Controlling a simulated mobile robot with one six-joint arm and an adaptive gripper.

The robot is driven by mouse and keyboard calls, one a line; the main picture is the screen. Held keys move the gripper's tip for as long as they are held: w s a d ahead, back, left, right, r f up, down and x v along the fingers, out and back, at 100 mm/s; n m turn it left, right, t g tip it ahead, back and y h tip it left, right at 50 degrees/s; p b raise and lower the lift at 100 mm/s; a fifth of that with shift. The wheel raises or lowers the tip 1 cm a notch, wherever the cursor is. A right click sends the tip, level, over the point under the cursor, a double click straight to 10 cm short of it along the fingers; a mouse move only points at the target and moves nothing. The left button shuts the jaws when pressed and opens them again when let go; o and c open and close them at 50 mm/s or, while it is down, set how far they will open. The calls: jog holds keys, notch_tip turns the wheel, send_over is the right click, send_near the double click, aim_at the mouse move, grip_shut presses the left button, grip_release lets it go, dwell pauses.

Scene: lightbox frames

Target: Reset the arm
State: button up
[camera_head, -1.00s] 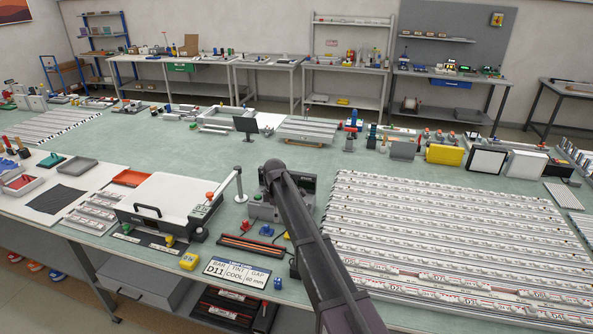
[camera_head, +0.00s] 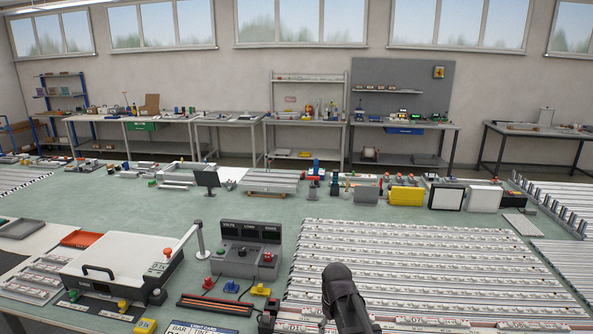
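A dark link of my arm (camera_head: 345,298) rises from the bottom edge in the head view, right of centre, in front of the rows of light bars. My gripper does not show in this view, so I cannot see its fingers or anything in them. The grey control box (camera_head: 246,252) with three dark displays, a red button and a green button stands left of my arm, now unhidden. Rows of white bars (camera_head: 420,265) lie on the green table to the right.
A white lidded case (camera_head: 115,265) with a black handle stands at left. A yellow box (camera_head: 406,196) and a white panel (camera_head: 447,197) stand along the table's far side. The green surface (camera_head: 120,210) at middle left is mostly clear. Workbenches line the back wall.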

jog(key=s+d+f+m+b, duration=0.1)
jog(key=s+d+f+m, duration=0.1)
jog(key=s+d+m, duration=0.3)
jog(key=s+d, duration=0.2)
jog(key=s, duration=0.2)
jog(key=shift+s, duration=0.35)
jog(key=shift+a, duration=0.15)
dwell(1.3)
